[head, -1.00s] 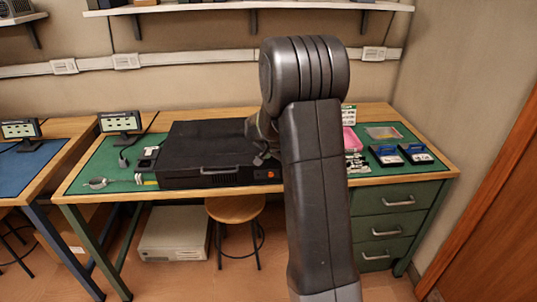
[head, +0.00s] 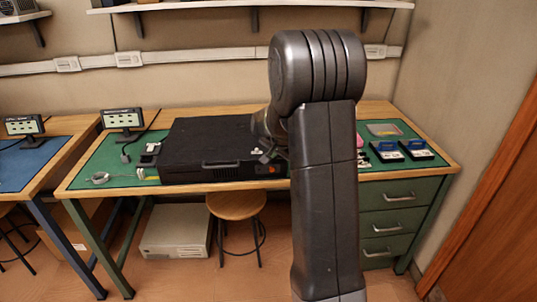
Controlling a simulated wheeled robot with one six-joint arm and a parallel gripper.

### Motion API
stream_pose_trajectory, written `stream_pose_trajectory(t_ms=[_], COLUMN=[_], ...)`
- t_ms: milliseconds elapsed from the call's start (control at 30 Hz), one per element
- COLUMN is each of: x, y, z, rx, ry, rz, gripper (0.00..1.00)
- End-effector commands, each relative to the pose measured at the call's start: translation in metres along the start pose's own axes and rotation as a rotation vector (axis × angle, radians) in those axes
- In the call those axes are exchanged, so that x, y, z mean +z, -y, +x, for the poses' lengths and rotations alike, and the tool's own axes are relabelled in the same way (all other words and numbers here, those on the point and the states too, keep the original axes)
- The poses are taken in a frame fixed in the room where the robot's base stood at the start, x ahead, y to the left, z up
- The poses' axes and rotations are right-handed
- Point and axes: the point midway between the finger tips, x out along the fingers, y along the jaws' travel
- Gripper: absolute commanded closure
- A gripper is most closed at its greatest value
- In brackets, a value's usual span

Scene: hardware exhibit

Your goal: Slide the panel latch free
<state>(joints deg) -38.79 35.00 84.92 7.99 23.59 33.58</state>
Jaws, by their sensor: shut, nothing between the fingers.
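A flat black case (head: 205,150) lies on the green mat of the workbench, with a handle (head: 220,164) on its front face. A small orange-red spot (head: 272,170) shows near the right end of that face. I cannot make out which part is the panel latch at this size. My gripper (head: 264,158) is at the right end of the case, close to its front top edge. It is shut and holds nothing. My arm hides the case's right end, and I cannot tell whether the fingertips touch it.
Blue-topped items (head: 415,148) and a clear tray (head: 383,129) lie right of my arm. A small display (head: 122,119), a cable coil (head: 98,177) and small white parts (head: 152,148) are on the left. A stool (head: 236,206) stands below the front edge.

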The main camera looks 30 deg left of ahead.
Motion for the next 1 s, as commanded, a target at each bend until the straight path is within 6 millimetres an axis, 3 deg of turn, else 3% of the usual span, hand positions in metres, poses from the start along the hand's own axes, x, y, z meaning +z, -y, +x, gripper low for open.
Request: stream_pose_trajectory(t_ms=[200,500,1000], x=[-0.002,-0.001,-0.001], y=[0.002,0.002,0.002], z=[-0.046,-0.085,-0.092], rx=[-0.005,-0.004,-0.002], ry=[-0.006,-0.004,-0.002], rz=[-0.002,-0.001,-0.001], gripper=[1.0,1.0,1.0])
